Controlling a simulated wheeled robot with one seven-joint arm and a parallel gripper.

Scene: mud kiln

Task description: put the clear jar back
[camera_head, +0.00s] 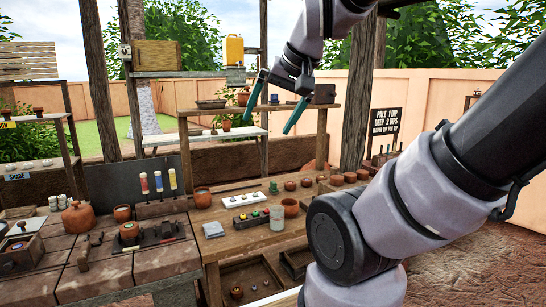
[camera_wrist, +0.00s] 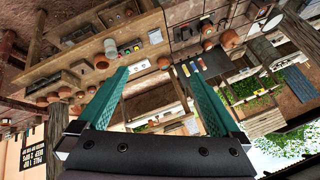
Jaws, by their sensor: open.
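A pale, see-through jar (camera_head: 277,217), which looks like the clear jar, stands upright on the wooden table (camera_head: 240,243), between a box with coloured buttons and a clay pot. A pale jar, probably the same one, shows small in the wrist view (camera_wrist: 110,46). My gripper (camera_head: 268,124) is raised high above and behind the table in the head view, near the upper shelves. Its two green fingers are spread apart with nothing between them, as the wrist view also shows (camera_wrist: 155,70). The gripper is well apart from the jar.
A button box (camera_head: 251,219), a white switch strip (camera_head: 244,198) and a clay pot (camera_head: 291,207) crowd the jar. Several small pots line the table's back. A wooden shelf (camera_head: 210,111) and posts stand around my gripper. A brick bench (camera_head: 95,270) holds pots at left.

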